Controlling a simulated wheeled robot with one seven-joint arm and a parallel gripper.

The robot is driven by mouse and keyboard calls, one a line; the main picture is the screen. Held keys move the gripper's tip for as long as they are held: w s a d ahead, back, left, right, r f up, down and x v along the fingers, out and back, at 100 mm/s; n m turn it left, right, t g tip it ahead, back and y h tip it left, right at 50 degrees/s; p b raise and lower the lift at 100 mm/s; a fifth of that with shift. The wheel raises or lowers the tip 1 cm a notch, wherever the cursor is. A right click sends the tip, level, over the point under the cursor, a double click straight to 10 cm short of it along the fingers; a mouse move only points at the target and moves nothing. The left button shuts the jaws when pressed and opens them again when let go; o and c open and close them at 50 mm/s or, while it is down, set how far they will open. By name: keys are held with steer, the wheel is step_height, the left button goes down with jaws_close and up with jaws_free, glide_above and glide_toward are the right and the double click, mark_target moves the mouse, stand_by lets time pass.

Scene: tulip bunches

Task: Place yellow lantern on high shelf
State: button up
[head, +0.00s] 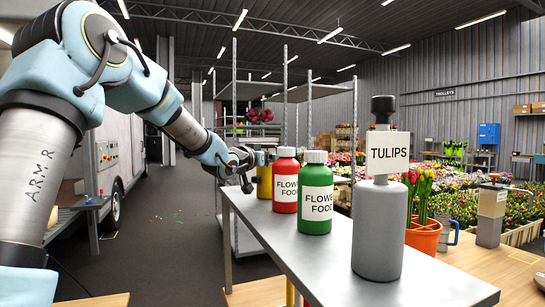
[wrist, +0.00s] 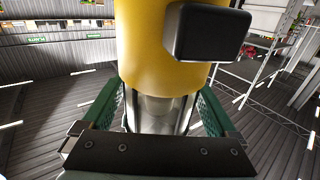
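The yellow lantern (head: 264,182) stands or hangs at the far end of the grey bench, partly hidden by the red bottle; its base is not clear. In the wrist view its yellow body (wrist: 150,50) fills the top middle, with a black block on it and a silvery part below. My gripper (head: 243,163) is at the lantern's left side. Its green fingers lie spread on both sides of the lantern; whether they press on it I cannot tell. A tall wire rack (head: 234,90) with shelves at different heights stands behind the bench.
A red bottle (head: 285,188), a green bottle (head: 315,205) and a grey bottle with a TULIPS sign (head: 378,235) stand along the bench (head: 290,245). Tulips in an orange pot (head: 424,236) are at right. Dark red flowers (head: 260,115) sit on the rack. The floor left of the bench is open.

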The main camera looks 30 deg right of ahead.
steer(key=shift+o, duration=0.2)
steer(key=b+v, duration=0.3)
steer(key=v, duration=0.9)
steer(key=w+a+f+n+t+y, duration=0.1)
steer(key=w+a+f+n+y, duration=0.15)
steer(key=a+f+y, duration=0.5)
steer(key=w+a+f+n+y, duration=0.1)
steer(key=a+f+n+y, duration=0.25)
steer(key=a+f, duration=0.75)
steer(key=s+a+f+n+g+y, duration=0.2)
steer(key=s+a+f+g, duration=0.2)
steer(key=s+a, duration=0.5)
steer(key=s+a+f+n+g+y, duration=0.2)
steer(key=s+a+f+n+g, duration=0.1)
steer(key=s+a+f, duration=0.6)
steer(key=shift+s+a+g+y, duration=0.3)
steer(key=shift+s+g, duration=0.1)
steer(key=shift+s, duration=0.6)
